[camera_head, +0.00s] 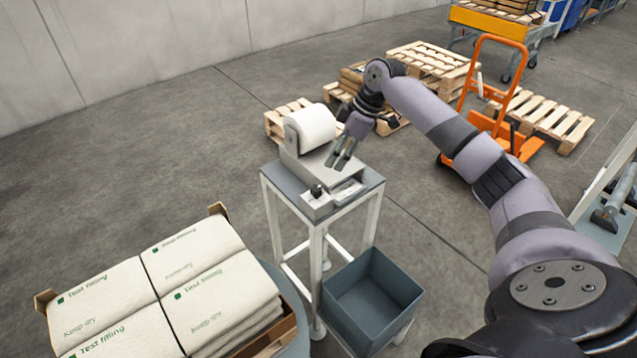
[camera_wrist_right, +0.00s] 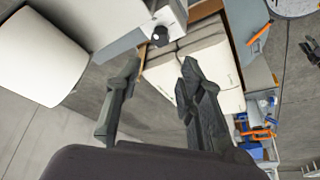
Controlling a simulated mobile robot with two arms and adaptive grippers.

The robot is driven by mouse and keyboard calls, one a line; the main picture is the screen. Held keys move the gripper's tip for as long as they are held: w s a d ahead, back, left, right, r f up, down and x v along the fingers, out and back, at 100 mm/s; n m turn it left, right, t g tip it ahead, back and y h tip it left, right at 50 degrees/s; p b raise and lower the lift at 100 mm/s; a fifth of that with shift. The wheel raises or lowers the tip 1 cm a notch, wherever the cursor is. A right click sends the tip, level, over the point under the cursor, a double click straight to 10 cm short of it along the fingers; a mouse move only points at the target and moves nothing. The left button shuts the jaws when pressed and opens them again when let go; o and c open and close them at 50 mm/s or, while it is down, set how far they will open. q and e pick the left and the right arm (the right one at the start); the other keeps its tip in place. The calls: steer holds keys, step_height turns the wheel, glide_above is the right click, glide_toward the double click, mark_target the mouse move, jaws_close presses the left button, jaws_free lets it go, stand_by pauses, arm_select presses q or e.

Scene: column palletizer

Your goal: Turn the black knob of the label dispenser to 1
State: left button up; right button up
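The label dispenser (camera_head: 322,163) stands on a small grey table, with a white label roll (camera_head: 311,127) at its back. Its small black knob (camera_head: 316,190) sits on a box at the front left corner. In the right wrist view the knob (camera_wrist_right: 160,36) shows at the top, beyond the fingertips. The knob's setting is too small to read. My right gripper (camera_head: 340,160) hangs over the dispenser, behind and to the right of the knob and apart from it. In the right wrist view its two fingers (camera_wrist_right: 160,72) are spread with nothing between them. My left gripper is not in view.
A blue-grey bin (camera_head: 372,297) stands below the table at front right. Stacked white sacks (camera_head: 165,290) lie on a pallet at lower left. Wooden pallets (camera_head: 430,62) and an orange pallet truck (camera_head: 490,95) stand behind. Open floor lies left of the table.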

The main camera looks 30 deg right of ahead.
mark_target(317, 188)
steer(key=p+x, duration=0.2)
steer(key=x, duration=1)
steer(key=shift+f, duration=0.25)
steer(key=shift+c, duration=0.5)
jaws_close()
steer(key=shift+r+p, duration=0.1)
steer(key=shift+p, duration=0.2)
